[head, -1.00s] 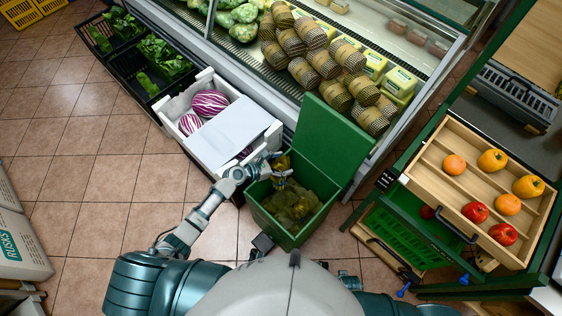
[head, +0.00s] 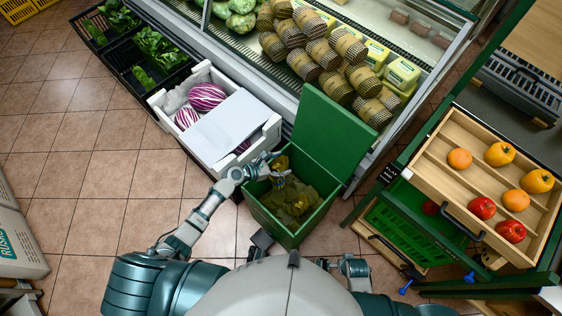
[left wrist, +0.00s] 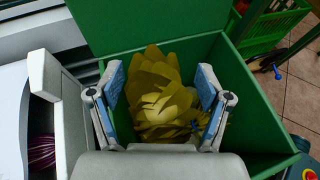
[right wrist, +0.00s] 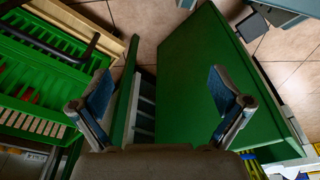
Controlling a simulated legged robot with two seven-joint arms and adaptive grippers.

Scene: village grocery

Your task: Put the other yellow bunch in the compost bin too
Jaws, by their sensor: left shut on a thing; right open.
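The green compost bin (head: 267,210) stands open with its lid (head: 333,133) tilted up at the back. Several dull yellow leafy pieces (head: 298,203) lie inside it. My left gripper (head: 278,172) is over the bin's left part, pointing down into it. It is shut on a yellow bunch (head: 281,162). In the left wrist view the yellow bunch (left wrist: 160,95) shows between the two fingers, inside the bin walls; how much of it is held is unclear. My right gripper (right wrist: 158,95) is open and empty beside a green panel (right wrist: 205,75).
A white crate (head: 270,133) with striped purple vegetables stands left of the bin. The refrigerated display (head: 400,115) is behind. A wooden tray (head: 428,165) of tomatoes and peppers is on the right stand, above a green crate (head: 395,232).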

